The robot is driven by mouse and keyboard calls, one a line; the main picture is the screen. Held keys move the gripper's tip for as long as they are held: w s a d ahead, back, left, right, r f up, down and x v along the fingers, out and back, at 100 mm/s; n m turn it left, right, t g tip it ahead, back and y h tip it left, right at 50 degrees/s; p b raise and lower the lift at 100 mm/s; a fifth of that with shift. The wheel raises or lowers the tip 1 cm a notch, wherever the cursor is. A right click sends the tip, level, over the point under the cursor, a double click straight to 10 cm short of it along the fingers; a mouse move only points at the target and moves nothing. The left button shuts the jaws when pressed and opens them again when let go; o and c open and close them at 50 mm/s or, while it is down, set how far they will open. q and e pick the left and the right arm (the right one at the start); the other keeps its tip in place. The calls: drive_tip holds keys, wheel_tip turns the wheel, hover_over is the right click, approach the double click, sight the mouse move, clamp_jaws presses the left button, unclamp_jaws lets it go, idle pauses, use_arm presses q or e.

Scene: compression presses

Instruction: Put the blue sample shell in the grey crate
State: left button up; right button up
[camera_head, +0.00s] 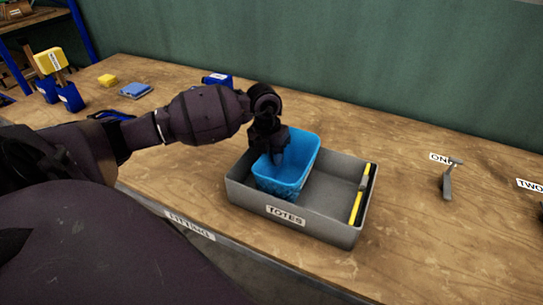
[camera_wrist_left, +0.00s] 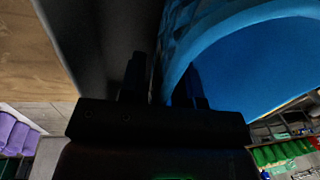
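The blue sample shell (camera_head: 289,175) is an open-topped tub. It stands inside the left part of the grey crate (camera_head: 351,234), which is labelled TOTES. My left gripper (camera_head: 275,150) is at the shell's left rim, pointing down. In the left wrist view, the gripper (camera_wrist_left: 165,80) straddles the wall of the shell (camera_wrist_left: 250,60). One finger is outside and one is inside, with a gap between them wider than the rim looks. Firm contact with the wall cannot be made out. My right gripper is not in view.
A yellow-and-black bar (camera_head: 360,195) lies along the crate's right side. A grey metal part (camera_head: 449,180) stands near the ONE label. Blue and yellow items lie at the table's left and back. The wooden table (camera_head: 415,220) is clear just right of the crate.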

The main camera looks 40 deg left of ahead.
use_arm(q)
wheel_tip(320, 180, up, 12)
drive_tip(key=a, duration=0.1)
drive_tip(key=shift+s+a, duration=0.2)
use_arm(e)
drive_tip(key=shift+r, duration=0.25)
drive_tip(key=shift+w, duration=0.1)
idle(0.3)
